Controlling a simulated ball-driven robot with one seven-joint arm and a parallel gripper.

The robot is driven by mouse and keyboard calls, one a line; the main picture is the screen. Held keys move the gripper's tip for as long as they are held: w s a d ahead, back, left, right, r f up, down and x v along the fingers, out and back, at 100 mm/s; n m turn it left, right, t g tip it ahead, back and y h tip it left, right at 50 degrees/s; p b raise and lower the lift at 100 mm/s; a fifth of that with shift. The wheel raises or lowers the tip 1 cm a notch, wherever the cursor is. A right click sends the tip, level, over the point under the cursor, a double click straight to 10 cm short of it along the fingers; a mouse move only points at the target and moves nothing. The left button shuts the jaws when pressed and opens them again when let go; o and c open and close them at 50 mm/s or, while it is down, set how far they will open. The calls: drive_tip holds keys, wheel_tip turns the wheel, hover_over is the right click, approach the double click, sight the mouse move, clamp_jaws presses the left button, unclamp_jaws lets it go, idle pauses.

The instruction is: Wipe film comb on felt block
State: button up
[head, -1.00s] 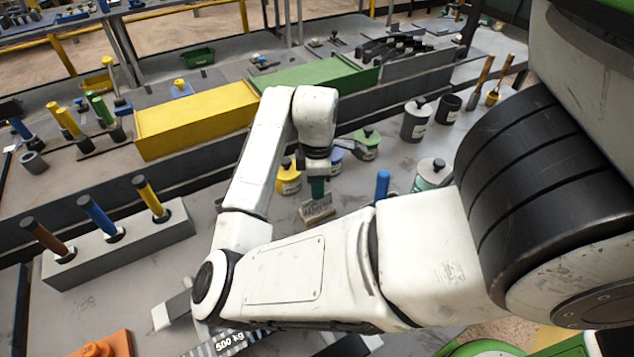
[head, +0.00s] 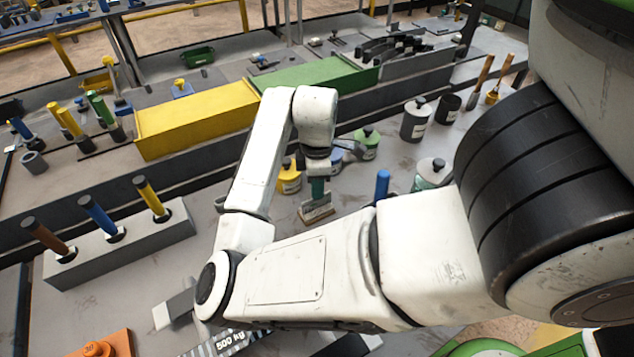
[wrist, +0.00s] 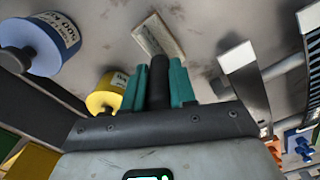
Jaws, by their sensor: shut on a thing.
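My gripper (wrist: 159,88) has teal fingers shut on the dark round handle of the film comb (wrist: 159,72). The gripper also shows in the head view (head: 318,188), at the end of my bent arm. The comb's working end is hidden or too small to make out. The felt block (wrist: 159,37), beige with a pale border, lies on the grey bench just beyond the fingertips. In the head view, the block (head: 317,211) is right under the gripper. I cannot tell whether comb and block touch.
A yellow-lidded can (wrist: 107,93) and a blue can (wrist: 42,45) stand left of the gripper in the wrist view. A grey block (head: 125,250) with three coloured handles stands at left. A blue post (head: 382,184) stands right of the felt block.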

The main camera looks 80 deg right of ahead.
drive_tip(key=shift+r+p, duration=2.55)
drive_tip(key=shift+p, duration=0.1)
drive_tip(key=shift+r+p, duration=0.35)
drive_tip(key=shift+r, duration=0.6)
